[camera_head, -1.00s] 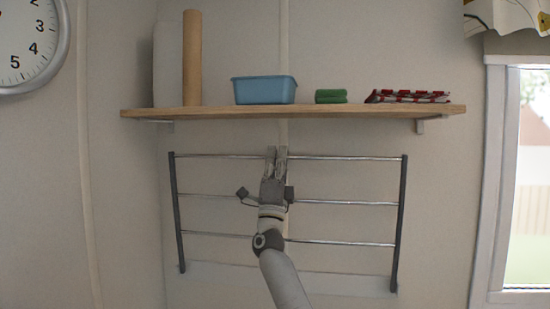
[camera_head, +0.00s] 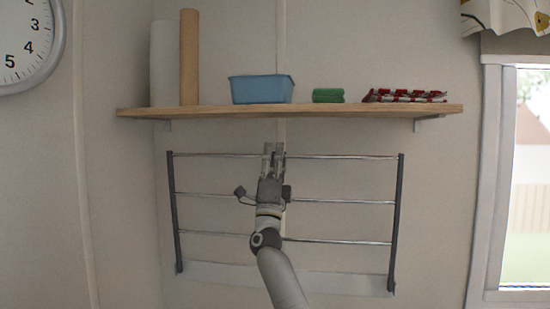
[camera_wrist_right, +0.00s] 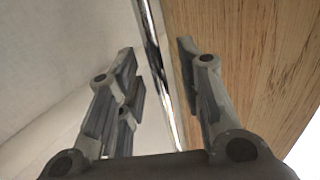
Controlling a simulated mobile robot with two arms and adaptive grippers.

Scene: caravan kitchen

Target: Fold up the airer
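The airer (camera_head: 398,215) is a wall-mounted rack below the shelf. It has dark grey side arms, thin metal rails and a pale bar (camera_head: 335,281) at its bottom. My right gripper (camera_head: 273,149) is at the middle of the top rail (camera_head: 340,157), its fingertips reaching slightly above it. In the right wrist view, my right gripper (camera_wrist_right: 160,68) is open, with the shiny rail (camera_wrist_right: 155,60) running between its fingers. My left gripper is not in view.
A wooden shelf (camera_head: 300,110) is just above the airer. It holds rolls (camera_head: 189,58), a blue tub (camera_head: 261,89), a green item (camera_head: 328,95) and a red patterned cloth (camera_head: 404,95). The shelf's underside (camera_wrist_right: 245,60) is close to the gripper. A window (camera_head: 520,180) is at right.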

